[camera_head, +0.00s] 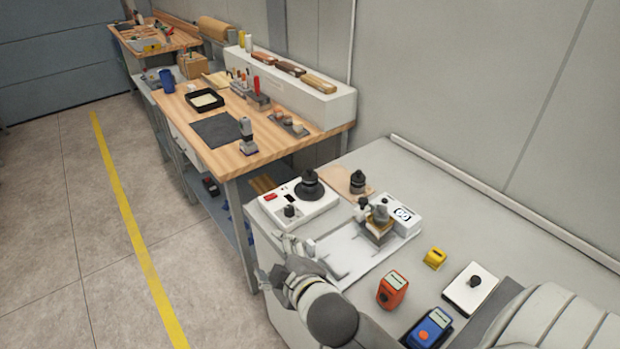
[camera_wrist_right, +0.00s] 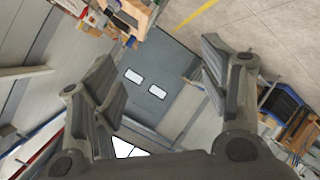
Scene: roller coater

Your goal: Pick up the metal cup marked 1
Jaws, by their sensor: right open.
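I cannot make out a metal cup marked 1 for certain. Several small grey pieces (camera_head: 288,122) stand near the right end of the wooden workbench (camera_head: 262,148); they may be metal cups, but they are too small to read any mark. My right gripper (camera_head: 274,258) is at the left edge of the pale machine table, well apart from those pieces and nearer to me. In the right wrist view its two fingers (camera_wrist_right: 160,62) are spread with nothing between them. My left gripper is not in view.
On the pale table (camera_head: 375,160) are a white control box (camera_head: 316,208), a small machine (camera_head: 378,226), an orange meter (camera_head: 392,289), a blue meter (camera_head: 428,328) and a yellow block (camera_head: 435,258). A black tray (camera_head: 204,100) and dark mat (camera_head: 216,129) lie on the workbench. The floor left is clear.

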